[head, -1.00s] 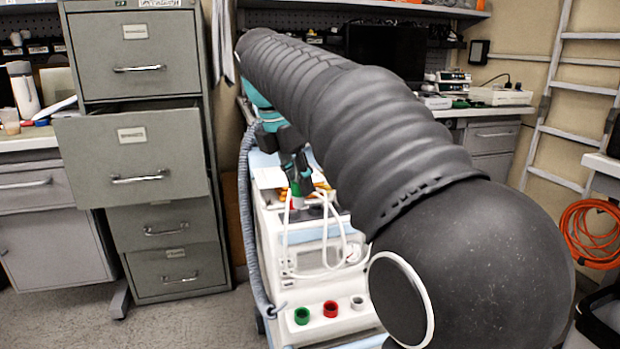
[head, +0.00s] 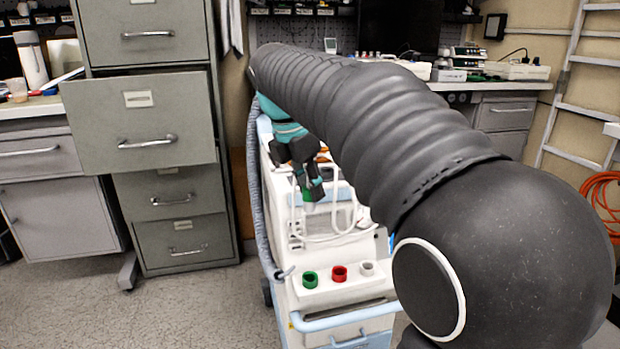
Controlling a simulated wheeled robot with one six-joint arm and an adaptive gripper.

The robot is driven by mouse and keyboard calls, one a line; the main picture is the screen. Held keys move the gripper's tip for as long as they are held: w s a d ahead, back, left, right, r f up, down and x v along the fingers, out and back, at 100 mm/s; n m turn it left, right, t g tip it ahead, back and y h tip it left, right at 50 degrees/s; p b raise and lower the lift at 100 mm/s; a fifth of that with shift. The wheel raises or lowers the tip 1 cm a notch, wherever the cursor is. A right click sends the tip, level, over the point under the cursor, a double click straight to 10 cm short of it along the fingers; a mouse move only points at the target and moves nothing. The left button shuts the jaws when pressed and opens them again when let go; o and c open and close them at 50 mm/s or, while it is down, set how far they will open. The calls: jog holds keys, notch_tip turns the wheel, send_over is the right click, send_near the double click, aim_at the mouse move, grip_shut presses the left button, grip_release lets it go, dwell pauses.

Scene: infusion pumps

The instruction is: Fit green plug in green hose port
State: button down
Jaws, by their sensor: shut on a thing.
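The green hose port (head: 310,280) is a short green ring on the front ledge of the white pump cart. My gripper (head: 312,194) is above and behind that port in the picture, clear of it. It is shut on the green plug (head: 309,206), which shows only as a small green patch with a pale part below the fingers. The fingers and the small size hide most of the plug. My large dark arm crosses the view and covers the right part of the cart.
A red port (head: 339,273) and a white port (head: 367,268) sit to the right of the green one. White tubes (head: 345,235) loop over the cart behind the ports. A cart handle (head: 345,318) is in front. A drawer (head: 140,122) stands open at left.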

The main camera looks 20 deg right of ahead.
jog(key=b, duration=0.7)
send_over(315, 274)
jog(key=a, duration=0.1)
notch_tip(315, 274, down, 14)
jog(key=shift+s+a+f, duration=0.1)
jog(key=shift+s+f, duration=0.05)
jog(key=shift+f, duration=0.4)
jog(key=shift+s+a+f, duration=0.1)
jog(key=shift+s+f, duration=0.05)
jog(key=shift+f, duration=0.35)
jog(key=shift+a+x, duration=0.15)
jog(key=shift+x, duration=0.65)
jog(key=shift+a+x, duration=0.15)
jog(key=shift+x, duration=0.6)
jog(key=c, duration=0.8)
grip_release()
jog(key=shift+s, duration=0.15)
jog(key=shift+c, duration=0.2)
